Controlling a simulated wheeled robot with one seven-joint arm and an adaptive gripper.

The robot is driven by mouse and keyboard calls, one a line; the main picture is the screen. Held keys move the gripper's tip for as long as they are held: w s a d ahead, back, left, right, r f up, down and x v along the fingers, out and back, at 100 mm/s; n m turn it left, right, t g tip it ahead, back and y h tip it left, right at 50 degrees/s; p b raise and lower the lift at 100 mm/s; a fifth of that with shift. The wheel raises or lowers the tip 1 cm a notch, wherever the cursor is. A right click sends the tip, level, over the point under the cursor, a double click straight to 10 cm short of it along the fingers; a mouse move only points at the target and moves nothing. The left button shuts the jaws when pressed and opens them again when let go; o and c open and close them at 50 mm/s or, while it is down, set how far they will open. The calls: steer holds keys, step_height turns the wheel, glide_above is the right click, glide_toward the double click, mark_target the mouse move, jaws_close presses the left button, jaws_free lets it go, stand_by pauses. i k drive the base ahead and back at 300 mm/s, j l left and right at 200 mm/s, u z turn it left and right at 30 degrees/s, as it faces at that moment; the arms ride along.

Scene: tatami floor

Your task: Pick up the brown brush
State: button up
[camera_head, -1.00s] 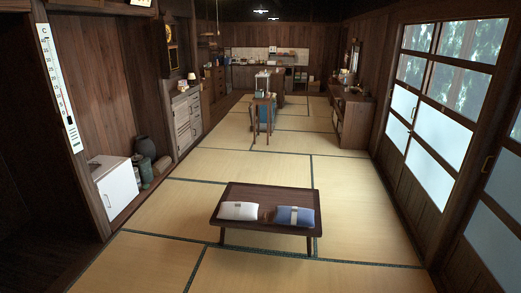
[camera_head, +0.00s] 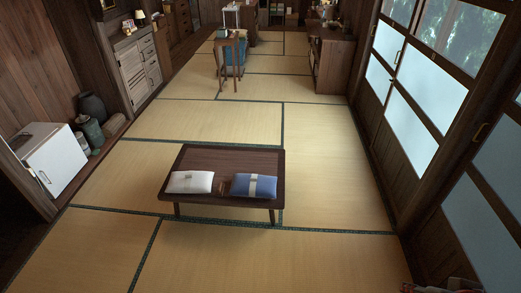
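A low dark brown table (camera_head: 234,158) stands on the tatami floor. A small brown thing (camera_head: 222,187) lies on its front part, between a white cushion-like object (camera_head: 190,182) and a blue one with a pale band (camera_head: 243,185). It may be the brown brush, but it is too small and too close in colour to the tabletop to tell. My gripper is not in view.
Open tatami (camera_head: 240,262) lies in front of and around the table. A white cabinet (camera_head: 55,160) and dark jars (camera_head: 92,107) stand at the left. Sliding doors (camera_head: 420,110) line the right. A partly cut-off reddish object (camera_head: 445,285) shows at the bottom right.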

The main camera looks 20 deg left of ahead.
mark_target(220, 187)
steer(key=i+u, duration=0.25)
steer(key=i, duration=0.2)
steer(key=i+l+u, duration=0.1)
steer(key=i+u, duration=0.15)
steer(key=i, duration=0.2)
steer(key=i+l+u, duration=0.25)
steer(key=i, duration=0.15)
steer(key=i+j+u, duration=0.35)
steer(key=i+u, duration=0.4)
steer(key=i, duration=0.15)
steer(key=i+u, duration=0.35)
steer(key=i, duration=0.15)
steer(key=i+j, duration=0.15)
steer(key=i, duration=0.15)
steer(key=i+j, duration=0.1)
steer(key=i, duration=0.15)
steer(key=z, duration=0.05)
